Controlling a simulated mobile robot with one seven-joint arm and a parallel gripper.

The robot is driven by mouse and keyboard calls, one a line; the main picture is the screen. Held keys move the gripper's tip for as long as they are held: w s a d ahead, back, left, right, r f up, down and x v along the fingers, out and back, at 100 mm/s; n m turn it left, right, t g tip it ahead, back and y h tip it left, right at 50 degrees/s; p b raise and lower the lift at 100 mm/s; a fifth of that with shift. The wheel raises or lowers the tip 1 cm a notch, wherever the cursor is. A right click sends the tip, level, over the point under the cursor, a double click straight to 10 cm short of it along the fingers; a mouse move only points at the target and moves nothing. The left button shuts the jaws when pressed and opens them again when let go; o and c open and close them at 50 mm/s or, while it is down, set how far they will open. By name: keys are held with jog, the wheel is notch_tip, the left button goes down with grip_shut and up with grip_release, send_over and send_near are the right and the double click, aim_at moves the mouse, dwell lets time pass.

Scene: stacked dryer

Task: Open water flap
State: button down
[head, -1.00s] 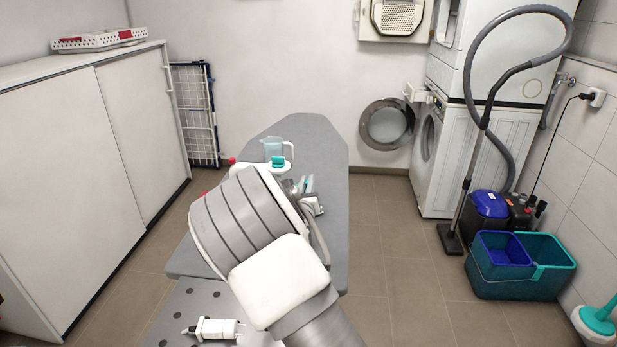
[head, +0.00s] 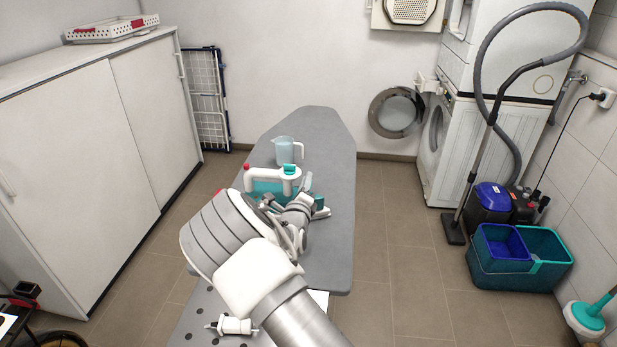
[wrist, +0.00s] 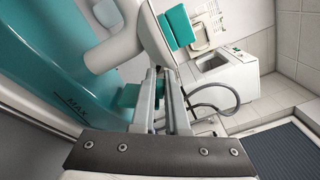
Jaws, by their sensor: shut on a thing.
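The iron stands on the ironing board, with a white handle (head: 270,173) and a teal water tank (head: 262,188). In the wrist view its tank (wrist: 40,60) with a MAX mark fills the left. A teal piece (head: 291,169) sits at the handle's right end; it also shows in the wrist view (wrist: 178,27). A smaller teal part (wrist: 126,97) lies beside my left finger. My gripper (wrist: 164,75) is at this end of the iron, its fingers close together and shut on a small part of it. The fingers hide that part, so I cannot tell whether it is the water flap.
The grey ironing board (head: 335,150) carries a clear jug (head: 285,149) behind the iron.

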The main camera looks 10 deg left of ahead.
jog(key=shift+a+n, duration=0.15)
jog(key=shift+n, duration=0.15)
jog(key=c, duration=0.9)
grip_release()
jog(key=shift+s, duration=0.1)
jog(key=s, duration=1.1)
jog(key=s+p, duration=0.1)
jog(key=s, duration=0.5)
jog(key=shift+s+a, duration=0.1)
jog(key=shift+a, duration=0.25)
